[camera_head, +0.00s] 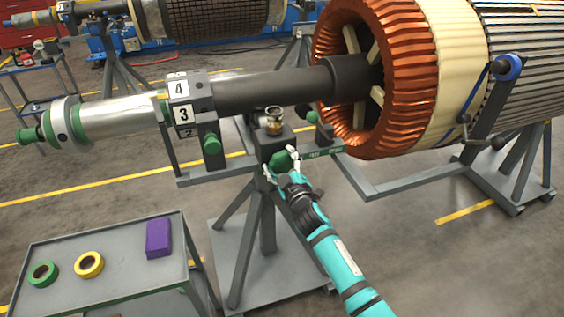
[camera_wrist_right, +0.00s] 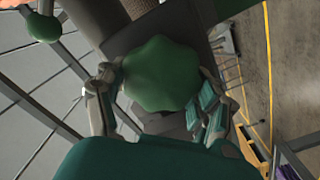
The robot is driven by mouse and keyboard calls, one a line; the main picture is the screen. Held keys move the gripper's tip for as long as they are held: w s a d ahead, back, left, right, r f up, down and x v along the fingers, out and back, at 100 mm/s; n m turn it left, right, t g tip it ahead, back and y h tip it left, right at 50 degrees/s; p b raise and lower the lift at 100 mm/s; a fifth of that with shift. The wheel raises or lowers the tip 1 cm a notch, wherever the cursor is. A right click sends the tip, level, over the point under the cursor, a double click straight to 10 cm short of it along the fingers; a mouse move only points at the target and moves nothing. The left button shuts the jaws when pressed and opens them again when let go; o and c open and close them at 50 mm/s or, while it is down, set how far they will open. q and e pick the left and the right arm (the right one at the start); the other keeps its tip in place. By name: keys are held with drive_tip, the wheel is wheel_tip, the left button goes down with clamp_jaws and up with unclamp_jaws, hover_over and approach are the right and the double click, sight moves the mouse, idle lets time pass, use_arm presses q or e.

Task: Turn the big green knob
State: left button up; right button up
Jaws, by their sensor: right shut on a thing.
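The big green knob (camera_head: 281,161) sits on the front of the grey stand under the dark rotor shaft, in the middle of the head view. My right gripper (camera_head: 283,168) reaches it from below right and is shut on it. In the right wrist view the lobed green knob (camera_wrist_right: 161,74) fills the middle, with the fingers of my right gripper (camera_wrist_right: 158,108) on either side of it. The knob's far side and stem are hidden. My left gripper does not show in either view.
A smaller green knob (camera_head: 212,145) sits left on the stand, below the numbered block (camera_head: 190,98). A grey cart (camera_head: 110,262) at lower left carries green tape (camera_head: 43,274), yellow tape (camera_head: 89,265) and a purple box (camera_head: 159,238). The copper-wound rotor (camera_head: 375,75) is at right.

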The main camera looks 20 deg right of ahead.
drive_tip(key=n, duration=0.4)
drive_tip(key=shift+a+f, duration=0.1)
drive_tip(key=n, duration=0.3)
drive_tip(key=shift+f, duration=0.1)
drive_tip(key=n, duration=0.4)
drive_tip(key=shift+f, duration=0.1)
drive_tip(key=n, duration=0.3)
drive_tip(key=shift+f+n, duration=0.1)
drive_tip(key=shift+n, duration=0.3)
drive_tip(key=n+p, duration=0.1)
drive_tip(key=n, duration=0.2)
drive_tip(key=shift+n, duration=0.3)
drive_tip(key=n, duration=0.1)
drive_tip(key=n+p, duration=0.1)
drive_tip(key=n, duration=0.1)
drive_tip(key=shift+d+f+n, duration=0.1)
drive_tip(key=shift+d+n, duration=0.1)
drive_tip(key=shift+n, duration=0.1)
drive_tip(key=n+p, duration=0.1)
drive_tip(key=n, duration=0.2)
drive_tip(key=shift+n, duration=0.3)
drive_tip(key=shift+d+f+n+p, duration=0.15)
drive_tip(key=shift+n+p, duration=0.6)
drive_tip(key=shift+n, duration=1.05)
